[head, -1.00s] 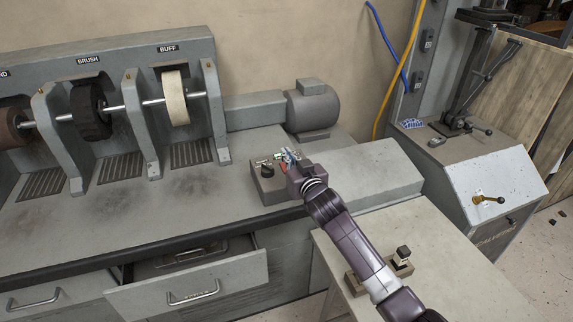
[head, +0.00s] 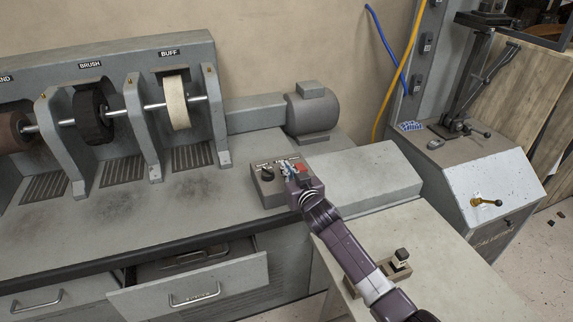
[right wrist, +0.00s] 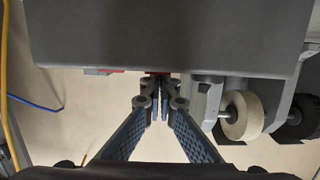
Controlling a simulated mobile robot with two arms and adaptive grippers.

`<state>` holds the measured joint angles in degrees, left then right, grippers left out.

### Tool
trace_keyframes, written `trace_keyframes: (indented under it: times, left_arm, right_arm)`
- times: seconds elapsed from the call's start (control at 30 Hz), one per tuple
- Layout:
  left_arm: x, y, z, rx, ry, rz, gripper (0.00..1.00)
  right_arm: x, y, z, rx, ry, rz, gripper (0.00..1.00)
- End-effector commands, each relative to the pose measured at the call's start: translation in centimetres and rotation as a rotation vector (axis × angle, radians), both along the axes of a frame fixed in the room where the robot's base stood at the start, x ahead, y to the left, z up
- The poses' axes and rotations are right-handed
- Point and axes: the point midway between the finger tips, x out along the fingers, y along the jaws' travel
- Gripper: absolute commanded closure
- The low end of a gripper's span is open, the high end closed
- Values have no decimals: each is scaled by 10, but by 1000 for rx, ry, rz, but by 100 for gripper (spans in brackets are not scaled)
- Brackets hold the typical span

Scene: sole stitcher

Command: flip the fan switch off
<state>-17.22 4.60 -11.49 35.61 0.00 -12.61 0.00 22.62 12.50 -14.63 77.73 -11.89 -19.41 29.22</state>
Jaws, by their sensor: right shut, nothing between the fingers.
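A small grey control box (head: 270,195) stands on the bench. It has a black knob (head: 267,173) at its left and a red control (head: 300,169) at its right. I cannot tell for sure which control is the fan switch. My right gripper (head: 287,167) is shut and empty, over the top of the box between the knob and the red part, and hides the controls there. In the right wrist view its closed fingers (right wrist: 161,98) point at a grey box face (right wrist: 170,35), with red bits at the edge; contact is unclear. My left gripper is out of view.
Brush (head: 90,112) and buff (head: 176,100) wheels stand left, with a motor (head: 313,112) behind. An open drawer (head: 190,290) juts out in front. A pedestal with a brass lever (head: 487,202) stands right. A small block holder (head: 398,266) sits on the near table.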

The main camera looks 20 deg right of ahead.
Motion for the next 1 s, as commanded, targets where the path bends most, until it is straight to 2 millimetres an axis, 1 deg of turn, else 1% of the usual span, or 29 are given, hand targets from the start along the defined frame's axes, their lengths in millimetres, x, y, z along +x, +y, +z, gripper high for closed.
trace_keyframes:
  times: [0.03,0.13,0.27,0.37,0.57,0.6,0.63,1.0]
  left_arm:
    - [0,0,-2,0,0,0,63]
    - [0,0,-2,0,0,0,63]
    - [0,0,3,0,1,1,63]
    - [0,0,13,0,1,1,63]
    - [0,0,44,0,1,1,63]
    - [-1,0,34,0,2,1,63]
    - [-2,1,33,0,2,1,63]
    - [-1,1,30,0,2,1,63]
  right_arm:
    - [-1,0,-3,0,0,0,100]
    - [0,0,-3,0,0,0,100]
    - [0,0,3,0,-1,0,100]
    - [2,-1,15,-1,-2,-1,100]
    - [8,-4,50,1,-2,-1,100]
    - [-1,-5,40,0,1,-1,100]
    - [-6,-5,41,-1,1,-1,100]
    - [-62,-6,63,-1,-1,0,100]
